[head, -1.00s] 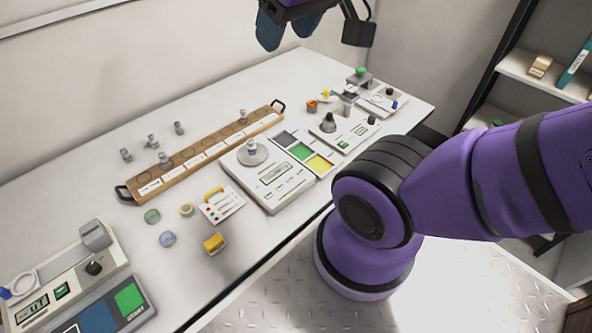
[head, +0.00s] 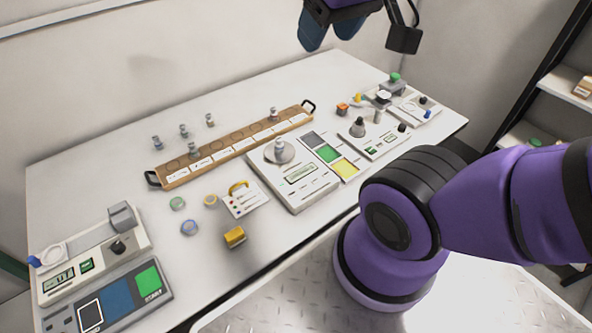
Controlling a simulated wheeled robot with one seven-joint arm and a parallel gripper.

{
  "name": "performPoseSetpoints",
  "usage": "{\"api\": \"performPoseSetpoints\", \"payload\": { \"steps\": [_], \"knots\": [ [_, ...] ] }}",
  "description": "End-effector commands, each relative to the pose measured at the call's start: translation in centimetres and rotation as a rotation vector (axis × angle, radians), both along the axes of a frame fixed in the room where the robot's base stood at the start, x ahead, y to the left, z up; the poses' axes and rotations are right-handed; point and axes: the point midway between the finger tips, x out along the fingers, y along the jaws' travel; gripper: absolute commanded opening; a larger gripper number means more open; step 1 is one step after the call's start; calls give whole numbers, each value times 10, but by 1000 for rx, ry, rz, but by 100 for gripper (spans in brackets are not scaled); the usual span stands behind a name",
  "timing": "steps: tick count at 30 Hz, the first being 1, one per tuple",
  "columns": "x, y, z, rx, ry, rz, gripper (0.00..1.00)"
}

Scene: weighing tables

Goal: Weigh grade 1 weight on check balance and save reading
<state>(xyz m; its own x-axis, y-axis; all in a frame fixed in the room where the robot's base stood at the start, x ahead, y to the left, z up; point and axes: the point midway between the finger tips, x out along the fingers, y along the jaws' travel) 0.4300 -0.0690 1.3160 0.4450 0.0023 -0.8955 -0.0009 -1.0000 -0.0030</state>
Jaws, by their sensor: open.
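My gripper (head: 331,30) is open and empty at the top edge, high above the table, with two dark blue fingers pointing down. A white balance (head: 312,190) with a round pan and a small display stands mid-table. A small metallic weight (head: 280,145) stands upright on its pan. A wooden rack (head: 170,183) with round seats and white labels lies behind it. Another weight (head: 273,113) stands near the rack's right end. Several similar weights (head: 184,131) stand on the table behind the rack. The labels and display are too small to read, so I cannot tell which weight is grade 1.
A panel with grey, green and yellow squares (head: 329,154) adjoins the balance. A device with a dark knob (head: 358,127) stands to its right. A START panel (head: 148,283) sits front left. A yellow block (head: 235,237) and small discs lie near the front edge.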

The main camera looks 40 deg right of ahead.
Motion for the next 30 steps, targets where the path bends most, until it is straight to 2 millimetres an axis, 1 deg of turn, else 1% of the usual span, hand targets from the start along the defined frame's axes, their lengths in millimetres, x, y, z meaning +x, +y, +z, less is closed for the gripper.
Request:
{"api": "performPoseSetpoints", "payload": {
  "steps": [1,2,3,5,6,8,9,30],
  "knots": [
    [0,0,0,0,0,0,55],
    [0,0,0,0,0,0,50],
    [0,0,0,0,0,0,41],
    [0,0,0,0,0,0,27],
    [0,0,0,0,0,0,18],
    [0,0,0,0,0,0,4],
    [0,0,0,0,0,0,0],
    [0,0,0,0,0,0,0]
  ]
}}
